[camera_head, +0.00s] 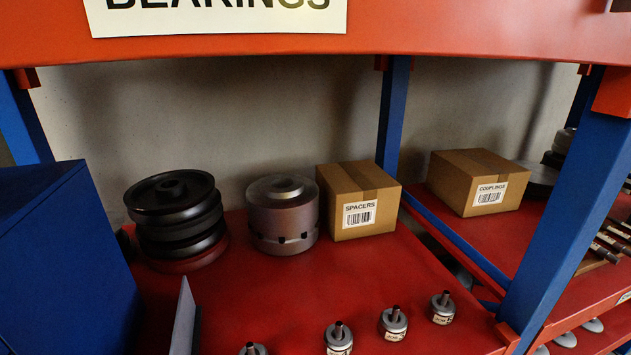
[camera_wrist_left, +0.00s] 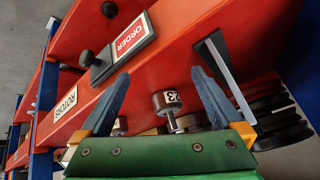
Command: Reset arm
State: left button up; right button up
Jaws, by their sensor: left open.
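My left gripper (camera_wrist_left: 158,73) shows in the left wrist view, its two grey-blue fingers spread wide with nothing held between them. A small metal rotor (camera_wrist_left: 166,101) with a dark number on a white label shows between the fingers, just beyond the green palm; whether a finger touches it I cannot tell, but a gap shows on both sides. In the head view several small rotors with upright shafts stand in a slanting row on the red shelf, one (camera_head: 394,323) near the middle. Neither gripper shows in the head view.
A thin grey upright plate (camera_head: 184,320) stands on the red shelf (camera_head: 275,310). Blue posts (camera_head: 560,205) and the BEARINGS shelf (camera_head: 420,30) bound the space.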

pick_arm(q)
jog(key=s+f+n+g, duration=0.2)
jog(key=s+f+g, duration=0.2)
jog(key=s, duration=0.4)
notch_tip(320, 180, down, 18)
jog(key=s+g, duration=0.1)
jog(key=s, duration=0.2)
jog(key=s+a+f+g, duration=0.1)
jog(key=s+a+f, duration=0.1)
jog(key=s+f, duration=0.6)
jog(key=shift+s+f, duration=0.25)
jog(key=shift+s, duration=1)
jog(key=shift+a, duration=0.15)
